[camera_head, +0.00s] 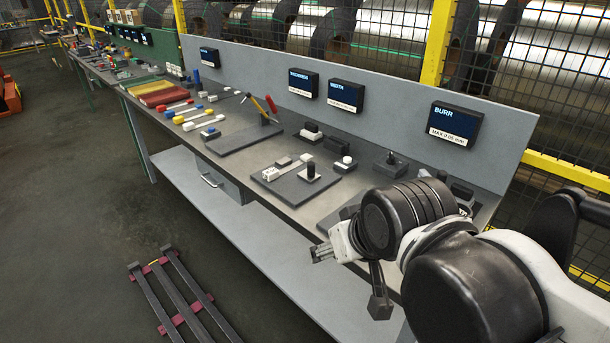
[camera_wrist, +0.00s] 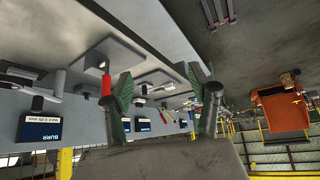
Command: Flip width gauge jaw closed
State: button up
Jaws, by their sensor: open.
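The display reading WIDTH (camera_head: 345,96) hangs on the grey back panel. In front of it on the bench, a dark plate (camera_head: 270,183) carries a pale bar (camera_head: 285,168) and a black post (camera_head: 312,173); I cannot tell whether this is the width gauge or how its jaw stands. In the wrist view, which is upside down, my gripper (camera_wrist: 160,80) is open, its two green-padded fingers apart with nothing between them. A red upright part (camera_wrist: 106,84) on a plate (camera_wrist: 103,55) shows beside the left-hand finger; contact cannot be told. My arm hides part of the bench's right end.
The bench (camera_head: 225,165) runs to the far left. Displays reading THICKNESS (camera_head: 303,83) and BURR (camera_head: 455,122) flank the WIDTH one. Red- and yellow-handled tools (camera_head: 265,108) stand upright mid-bench. A wire fence (camera_head: 400,30) stands behind. A low rack (camera_head: 172,290) lies on the floor.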

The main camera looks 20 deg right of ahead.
jog(key=shift+w+r+m, duration=0.25)
jog(key=shift+w+m, duration=0.15)
jog(key=c, duration=0.5)
jog(key=w+r+m, duration=0.1)
jog(key=w+m, duration=0.1)
jog(key=w+d+m, duration=0.1)
jog(key=w+m, duration=0.1)
jog(key=w, duration=0.1)
jog(key=w+d+r+m+y, duration=0.1)
jog(key=w+m, duration=0.1)
jog(key=w, duration=0.1)
jog(key=shift+w+r+m+g, duration=0.25)
jog(key=shift+r+m+g, duration=0.1)
jog(key=shift+m+g, duration=0.05)
grip_shut()
jog(key=w+d+f+m+y, duration=0.1)
jog(key=w+d+f+m, duration=0.1)
jog(key=w+d+m, duration=0.6)
jog(key=w+d+f+m+y, duration=0.1)
jog(key=w+d+m+y, duration=0.15)
jog(key=w+m, duration=0.6)
jog(key=w+d+f+m+p, duration=0.1)
jog(key=w+d+f+m, duration=0.3)
jog(key=w+d, duration=0.5)
notch_tip(320, 180, down, 3)
jog(key=shift+w+d+r+m+t+y, duration=0.15)
jog(key=shift+w+d+m+t+y, duration=0.05)
jog(key=shift+w+m+t+y, duration=0.25)
